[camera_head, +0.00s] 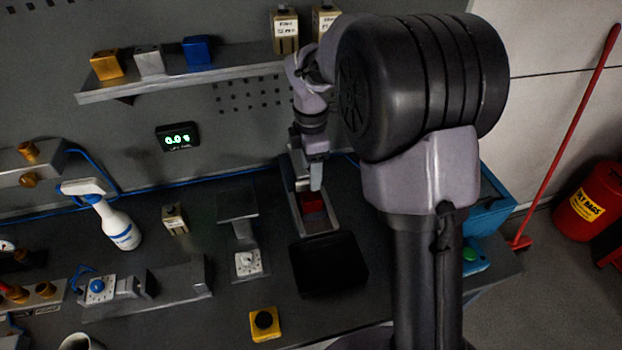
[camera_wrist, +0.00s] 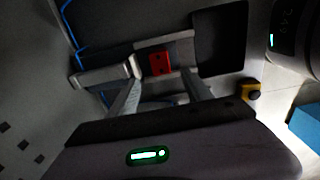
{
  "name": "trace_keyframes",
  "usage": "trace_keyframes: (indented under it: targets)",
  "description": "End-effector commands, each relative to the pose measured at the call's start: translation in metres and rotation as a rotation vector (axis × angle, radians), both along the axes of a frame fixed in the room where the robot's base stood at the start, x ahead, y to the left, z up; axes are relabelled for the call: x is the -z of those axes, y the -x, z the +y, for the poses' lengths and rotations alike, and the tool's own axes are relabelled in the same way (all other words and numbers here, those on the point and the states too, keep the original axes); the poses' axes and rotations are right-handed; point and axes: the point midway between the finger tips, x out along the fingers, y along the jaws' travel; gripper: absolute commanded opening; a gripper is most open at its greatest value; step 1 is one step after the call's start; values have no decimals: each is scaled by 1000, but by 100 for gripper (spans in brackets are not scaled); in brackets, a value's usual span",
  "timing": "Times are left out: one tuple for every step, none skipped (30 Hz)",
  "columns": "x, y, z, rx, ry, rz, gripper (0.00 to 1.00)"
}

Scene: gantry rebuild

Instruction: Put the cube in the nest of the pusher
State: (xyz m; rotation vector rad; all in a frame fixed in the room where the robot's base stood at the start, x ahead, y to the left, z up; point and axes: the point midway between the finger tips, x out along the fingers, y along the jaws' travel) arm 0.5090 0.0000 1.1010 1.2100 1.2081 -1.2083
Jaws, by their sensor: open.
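A red cube (camera_head: 313,203) with a dark mark on top sits in the metal channel of the pusher (camera_head: 322,229), at the middle of the bench. In the wrist view the red cube (camera_wrist: 160,63) shows beyond and between my fingertips, with the pusher's grey body (camera_wrist: 103,77) beside it. My gripper (camera_head: 316,184) is over the pusher, just above and behind the cube. In the wrist view my gripper (camera_wrist: 160,88) has its two fingers apart with nothing between them. I cannot tell the exact gap to the cube, or how fully it is seated.
A black tray (camera_head: 329,264) stands in front of the pusher. A shelf (camera_head: 180,76) with a gold, a silver and a blue block runs behind. A spray bottle (camera_head: 121,232) stands left.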

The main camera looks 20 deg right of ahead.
Motion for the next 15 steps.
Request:
trace_keyframes:
  targets:
    - [-8,0,0,0,0,-1,58]
    - [-10,0,0,3,-1,-1,58]
    - [-16,3,1,24,-3,-7,58]
    - [-24,6,1,58,-7,-18,58]
    - [-34,13,2,113,-13,-34,58]
    - [-51,25,5,219,-29,-63,58]
    - [-66,38,7,322,-47,-89,58]
    - [-81,54,10,441,-72,-116,58]
    - [-99,79,13,616,-113,-149,58]
    - [-111,98,16,752,-149,-172,58]
    - [-121,118,19,889,-191,-191,58]
    - [-131,144,23,1068,-252,-211,58]
    - [-135,162,26,1196,-300,-220,58]
    - [-137,179,28,1317,-349,-224,58]
    - [-138,199,31,1463,-412,-224,58]
